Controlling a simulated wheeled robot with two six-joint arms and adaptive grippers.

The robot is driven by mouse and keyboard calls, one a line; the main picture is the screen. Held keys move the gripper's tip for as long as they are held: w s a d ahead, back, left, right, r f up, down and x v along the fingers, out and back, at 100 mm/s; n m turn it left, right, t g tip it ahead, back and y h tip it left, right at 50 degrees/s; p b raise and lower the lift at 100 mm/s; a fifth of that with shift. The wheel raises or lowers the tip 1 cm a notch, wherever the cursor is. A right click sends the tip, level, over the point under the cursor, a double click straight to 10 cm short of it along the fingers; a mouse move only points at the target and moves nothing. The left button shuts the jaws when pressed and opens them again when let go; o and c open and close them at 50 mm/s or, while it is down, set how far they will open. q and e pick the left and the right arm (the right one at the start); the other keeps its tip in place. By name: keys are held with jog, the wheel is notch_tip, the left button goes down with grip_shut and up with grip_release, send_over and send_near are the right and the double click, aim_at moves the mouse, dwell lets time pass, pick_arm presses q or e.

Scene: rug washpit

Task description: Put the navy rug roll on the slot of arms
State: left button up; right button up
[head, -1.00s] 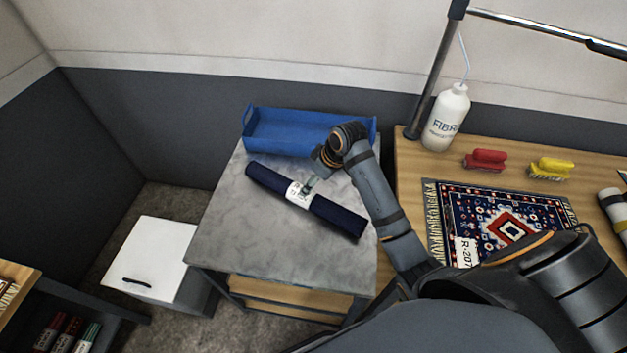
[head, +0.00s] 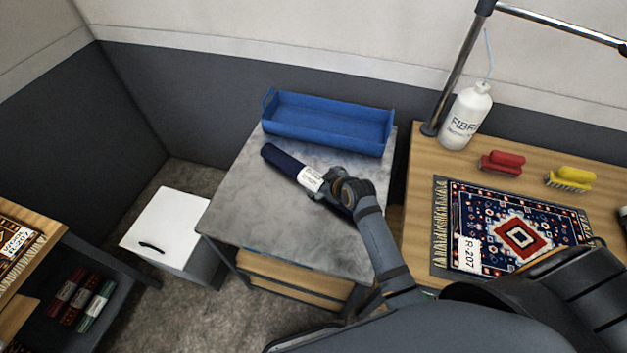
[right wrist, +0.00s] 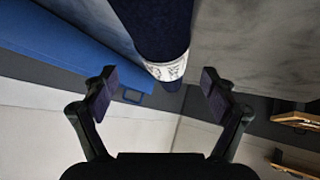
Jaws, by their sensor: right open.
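The navy rug roll (head: 283,162), with a white label band (head: 310,179), lies slantwise on the grey-topped table (head: 250,210). My right gripper (head: 322,190) is at the roll's label, over its near right part; my arm hides that end. In the right wrist view my right gripper (right wrist: 158,90) is open, its two pads apart. The navy roll (right wrist: 158,25) and its white band lie ahead, in line with the gap between the pads. I cannot pick out a slot of arms. My left gripper is not in view.
A blue tray (head: 325,125) stands behind the roll. At right, a wooden bench (head: 420,190) holds a patterned rug (head: 490,220), a white bottle (head: 465,120), and a red (head: 500,163) and a yellow brush (head: 570,180). A shelf (head: 110,275) with small rolls is at lower left.

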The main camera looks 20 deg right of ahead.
aim_at(316, 181)
jog(key=shift+a+p+x, duration=0.15)
jog(key=shift+p+x, duration=0.1)
jog(key=shift+x, duration=1.1)
jog(key=shift+a+p+x, duration=0.15)
jog(key=shift+p+x, duration=0.1)
jog(key=shift+x, duration=1.1)
jog(key=shift+s, duration=0.2)
jog(key=shift+c, duration=1.1)
jog(key=c, duration=1.5)
jog(key=shift+r, duration=0.1)
grip_shut()
